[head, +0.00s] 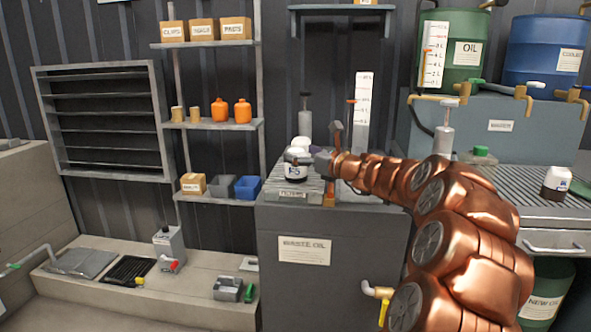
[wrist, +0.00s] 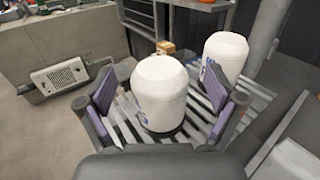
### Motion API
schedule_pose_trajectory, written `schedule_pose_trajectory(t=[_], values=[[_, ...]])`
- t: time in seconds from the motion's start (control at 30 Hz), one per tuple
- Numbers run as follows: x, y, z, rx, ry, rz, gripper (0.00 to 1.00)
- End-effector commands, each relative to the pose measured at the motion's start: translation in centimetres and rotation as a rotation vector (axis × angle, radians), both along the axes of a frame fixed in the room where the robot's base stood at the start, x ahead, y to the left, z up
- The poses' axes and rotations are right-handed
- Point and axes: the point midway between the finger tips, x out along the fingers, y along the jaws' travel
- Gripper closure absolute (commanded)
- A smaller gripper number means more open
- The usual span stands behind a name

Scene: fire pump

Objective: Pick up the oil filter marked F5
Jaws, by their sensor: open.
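The waste oil cabinet (head: 335,240) carries the rack, with a hammer-like upright (head: 335,135) and a white gauge (head: 363,110) close to my arm. Another white-topped filter (head: 556,180) stands on the right counter. Shelves (head: 215,125) hold boxes and orange bottles at left.

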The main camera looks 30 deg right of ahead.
Motion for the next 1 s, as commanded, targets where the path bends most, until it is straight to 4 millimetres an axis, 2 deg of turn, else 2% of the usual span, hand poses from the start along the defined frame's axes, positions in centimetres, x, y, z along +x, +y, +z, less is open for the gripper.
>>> schedule_pose_trajectory(t=[0.1,0.2,0.47,1.0], values=[[1.3,0.3,0.0,-0.004,-0.001,0.0,0.07],[1.8,0.5,0.1,-0.004,-0.002,0.001,0.07],[1.9,0.6,0.2,-0.003,-0.002,0.001,0.09],[1.9,0.6,0.1,-0.003,-0.001,0.001,0.65]])
